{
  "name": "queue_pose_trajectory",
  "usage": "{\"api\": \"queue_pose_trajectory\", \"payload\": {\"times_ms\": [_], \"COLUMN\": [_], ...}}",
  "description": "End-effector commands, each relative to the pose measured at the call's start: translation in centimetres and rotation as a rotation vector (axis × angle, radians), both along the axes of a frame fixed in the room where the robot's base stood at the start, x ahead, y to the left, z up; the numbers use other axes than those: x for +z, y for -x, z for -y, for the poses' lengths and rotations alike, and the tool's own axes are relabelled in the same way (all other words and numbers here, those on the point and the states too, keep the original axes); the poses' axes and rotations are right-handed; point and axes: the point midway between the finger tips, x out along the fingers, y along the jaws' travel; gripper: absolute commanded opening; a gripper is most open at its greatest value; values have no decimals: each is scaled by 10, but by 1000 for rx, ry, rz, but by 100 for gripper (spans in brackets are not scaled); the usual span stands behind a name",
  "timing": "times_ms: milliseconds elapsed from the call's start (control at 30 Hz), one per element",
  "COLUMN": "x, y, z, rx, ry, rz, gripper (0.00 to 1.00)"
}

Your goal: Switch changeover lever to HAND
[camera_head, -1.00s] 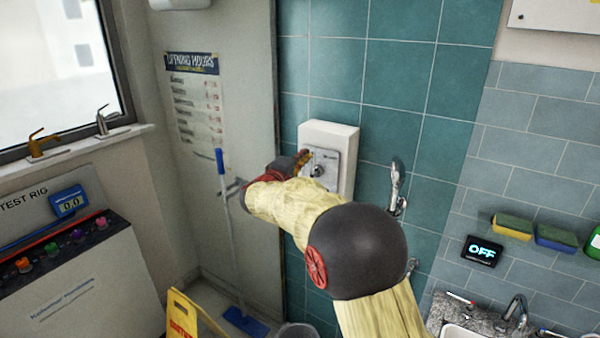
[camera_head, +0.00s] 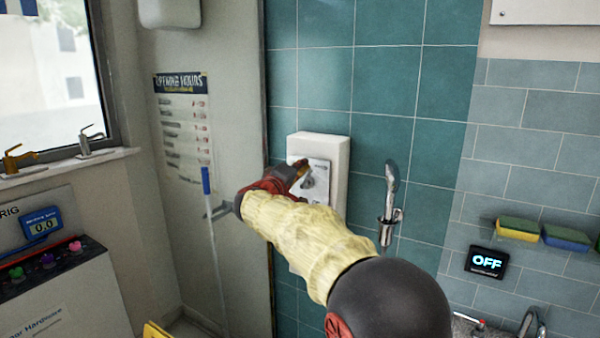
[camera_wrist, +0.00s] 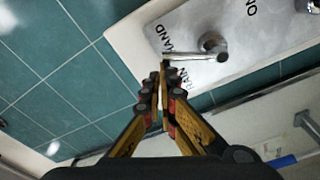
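The white changeover box (camera_head: 323,155) with its grey plate is on the teal tiled wall. In the wrist view the plate (camera_wrist: 187,20) carries black lettering; I read HAND at the upper left, RAIN lower down, and part of a word like ON at the top. The chrome lever (camera_wrist: 212,46) has a round hub, and its arm points left, between the HAND and RAIN lettering. My gripper (camera_wrist: 159,72) has its fingertips together, close to the lever's free end; I cannot tell whether they touch. In the head view my gripper (camera_head: 301,170) partly covers the plate.
A hand shower (camera_head: 390,190) hangs in a holder right of the box. A display (camera_head: 486,262) reading OFF and sponges (camera_head: 517,228) are farther right. A blue-handled mop (camera_head: 207,190) stands to the left, near my forearm.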

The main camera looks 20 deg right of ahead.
Motion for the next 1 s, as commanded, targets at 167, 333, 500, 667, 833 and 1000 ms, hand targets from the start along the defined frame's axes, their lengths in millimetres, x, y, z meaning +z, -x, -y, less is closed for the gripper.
{"api": "queue_pose_trajectory", "payload": {"times_ms": [167,333,500,667,833,1000], "x": [0,1,1,1,0,-2], "y": [1,1,1,3,18,45], "z": [2,2,2,0,-14,-36], "rx": [-2,-2,-1,0,1,3], "ry": [1,1,1,1,1,2], "rz": [1,1,0,0,0,-1], "gripper": [0,0,0,0,0,0]}}
